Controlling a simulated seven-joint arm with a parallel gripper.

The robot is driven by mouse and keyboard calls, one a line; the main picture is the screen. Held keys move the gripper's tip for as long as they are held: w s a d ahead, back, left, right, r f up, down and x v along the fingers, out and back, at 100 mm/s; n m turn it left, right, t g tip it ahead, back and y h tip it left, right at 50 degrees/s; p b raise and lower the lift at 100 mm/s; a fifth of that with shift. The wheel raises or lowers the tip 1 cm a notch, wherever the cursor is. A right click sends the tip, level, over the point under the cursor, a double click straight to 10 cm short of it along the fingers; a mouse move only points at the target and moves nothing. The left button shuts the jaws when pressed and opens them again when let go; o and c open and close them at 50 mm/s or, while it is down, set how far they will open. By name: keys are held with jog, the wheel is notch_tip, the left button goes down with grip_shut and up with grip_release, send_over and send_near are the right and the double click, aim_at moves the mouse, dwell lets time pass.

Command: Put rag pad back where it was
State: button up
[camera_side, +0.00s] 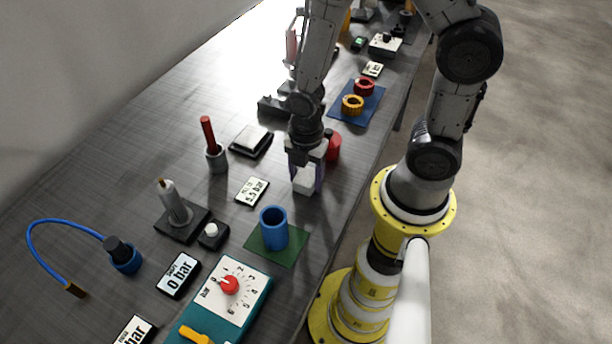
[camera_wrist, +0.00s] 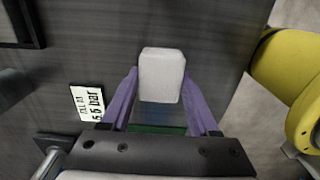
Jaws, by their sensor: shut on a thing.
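The rag pad, a white block with rounded edges (camera_side: 304,182), is between the purple fingers of my gripper (camera_side: 308,178). In the wrist view the pad (camera_wrist: 161,75) sits upright in the picture, with a purple finger along each lower side. My gripper (camera_wrist: 161,100) is shut on it. It is over the dark table near the right edge, behind the blue cup. I cannot tell whether the pad's underside touches the table. A low black holder with a pale flat top (camera_side: 251,140) stands to the left of my gripper.
A blue cup (camera_side: 273,228) stands on a green mat (camera_side: 289,251) in front. A red object (camera_side: 333,146) is close behind my gripper. A blue mat (camera_side: 372,106) with red and yellow rings lies farther back.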

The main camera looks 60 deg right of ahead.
jog(key=shift+f, duration=0.15)
jog(key=o, duration=1.3)
notch_tip(320, 180, up, 12)
notch_tip(320, 180, up, 9)
jog(key=m+t, duration=0.3)
jog(key=m, duration=0.6)
send_over(305, 177)
jog(key=s+d, duration=0.1)
jog(key=s, duration=0.1)
jog(key=shift+s+d+r+m+t, duration=0.15)
jog(key=shift+s+r+m+t, duration=0.3)
jog(key=shift+s+r+m, duration=0.75)
jog(key=shift+s+d+r+m+t, duration=0.2)
jog(key=shift+s+r+m+t, duration=0.25)
jog(key=shift+m, duration=1.35)
jog(key=shift+s+d+r+m+t, duration=0.15)
jog(key=shift+s+r+m+t, duration=0.25)
jog(key=shift+s+r+m, duration=0.75)
jog(key=shift+w+f+m, duration=0.3)
jog(key=shift+w+m, duration=0.05)
jog(key=shift+w, duration=0.05)
